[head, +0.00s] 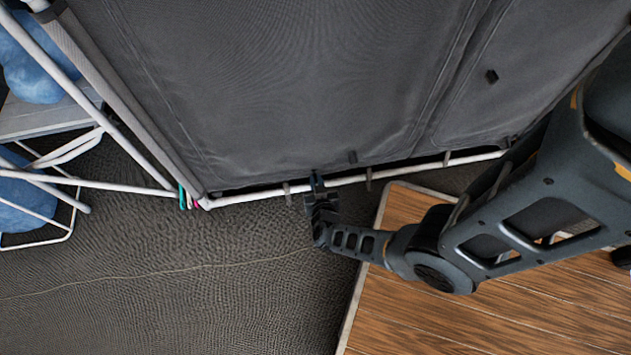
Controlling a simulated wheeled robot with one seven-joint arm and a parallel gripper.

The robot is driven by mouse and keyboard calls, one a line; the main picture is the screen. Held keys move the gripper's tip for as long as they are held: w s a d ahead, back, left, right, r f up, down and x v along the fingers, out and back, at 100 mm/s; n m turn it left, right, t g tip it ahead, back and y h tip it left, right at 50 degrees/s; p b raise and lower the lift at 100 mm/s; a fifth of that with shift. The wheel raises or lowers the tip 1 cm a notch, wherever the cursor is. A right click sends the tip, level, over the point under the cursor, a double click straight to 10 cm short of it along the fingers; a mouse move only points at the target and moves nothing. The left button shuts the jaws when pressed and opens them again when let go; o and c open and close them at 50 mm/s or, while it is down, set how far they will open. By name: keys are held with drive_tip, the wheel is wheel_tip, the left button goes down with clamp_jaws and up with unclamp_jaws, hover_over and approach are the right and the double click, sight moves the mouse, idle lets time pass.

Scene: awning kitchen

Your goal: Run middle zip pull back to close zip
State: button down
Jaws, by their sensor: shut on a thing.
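The grey fabric front (270,80) of the kitchen unit fills the upper middle of the head view, with seams running up its left and right parts. My gripper (317,183) is at the fabric's lower edge, just by the white bottom rail, and is shut on the middle zip pull. The pull itself is hidden by the fingers and too small to make out. How far the zip is closed cannot be told.
The white bottom rail (433,164) runs behind my gripper. A white frame (92,187) with blue items (28,205) stands at the left. A wooden table top (480,315) lies below my arm at the right. The dark floor mat (190,295) is clear at lower left.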

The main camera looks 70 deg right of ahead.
drive_tip(key=shift+w+a, duration=0.2)
drive_tip(key=shift+w, duration=0.05)
drive_tip(key=c, duration=1.6)
unclamp_jaws()
drive_tip(key=o, duration=0.4)
drive_tip(key=p+v, duration=0.3)
drive_tip(key=v, duration=0.4)
drive_tip(key=shift+s+a+r, duration=0.2)
drive_tip(key=shift+s+a, duration=0.05)
drive_tip(key=shift+s, duration=0.05)
